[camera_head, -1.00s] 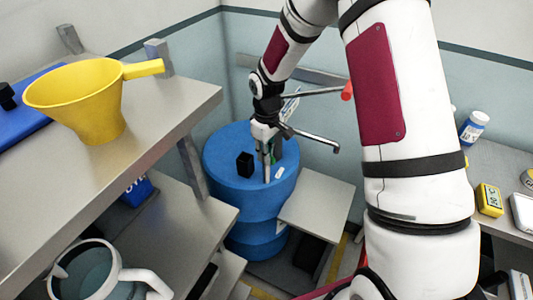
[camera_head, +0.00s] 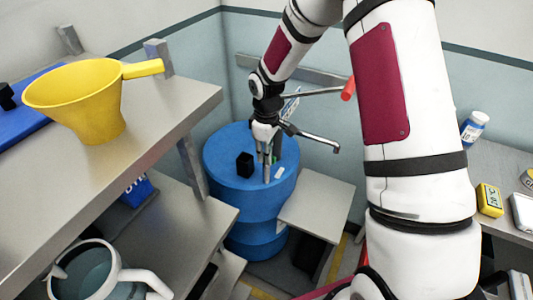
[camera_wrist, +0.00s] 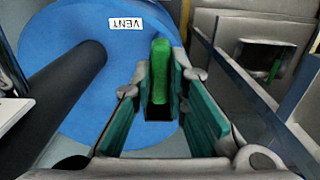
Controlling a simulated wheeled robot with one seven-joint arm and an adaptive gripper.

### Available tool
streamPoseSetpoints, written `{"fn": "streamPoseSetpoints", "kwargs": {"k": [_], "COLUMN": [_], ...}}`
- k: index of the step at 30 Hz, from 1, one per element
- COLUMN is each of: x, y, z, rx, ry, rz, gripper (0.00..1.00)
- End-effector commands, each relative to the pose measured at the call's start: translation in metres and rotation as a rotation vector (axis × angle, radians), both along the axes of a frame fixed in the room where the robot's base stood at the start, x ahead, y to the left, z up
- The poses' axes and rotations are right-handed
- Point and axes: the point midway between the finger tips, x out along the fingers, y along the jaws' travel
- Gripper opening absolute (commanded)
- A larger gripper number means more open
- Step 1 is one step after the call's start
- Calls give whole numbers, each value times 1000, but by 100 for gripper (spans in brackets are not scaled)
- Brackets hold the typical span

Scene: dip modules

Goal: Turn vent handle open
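The blue drum (camera_head: 222,165) stands in the corner. Its top carries a white label reading VENT, seen in the wrist view (camera_wrist: 126,24) and small in the head view (camera_head: 279,173). The vent handle (camera_wrist: 160,70) is an upright green lever with a dark base on the drum top. My gripper (camera_head: 268,170) points down over the drum. In the wrist view, its green-padded fingers (camera_wrist: 160,120) are apart, one on either side of the handle's line, with gaps showing. Whether a finger touches the handle cannot be told.
A black post (camera_wrist: 65,85) rises from the drum top beside my gripper; it is also in the head view (camera_head: 244,165). A metal pipe with a red end (camera_head: 348,88) passes behind my gripper. A grey platform (camera_head: 318,200) adjoins the drum.

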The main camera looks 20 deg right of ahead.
Motion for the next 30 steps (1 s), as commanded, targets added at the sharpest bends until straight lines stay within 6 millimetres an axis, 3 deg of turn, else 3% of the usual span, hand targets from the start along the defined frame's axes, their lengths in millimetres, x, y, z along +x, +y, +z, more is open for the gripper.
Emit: {"fn": "streamPoseSetpoints", "kwargs": {"k": [1, 2, 14, 30], "x": [0, 0, 1, 1], "y": [0, 0, 0, 0], "z": [1, 0, 5, 101], "rx": [0, 0, 0, -1], "ry": [-1, -1, -1, -4], "rz": [0, 0, -2, -1], "gripper": [27, 33, 33, 33]}}
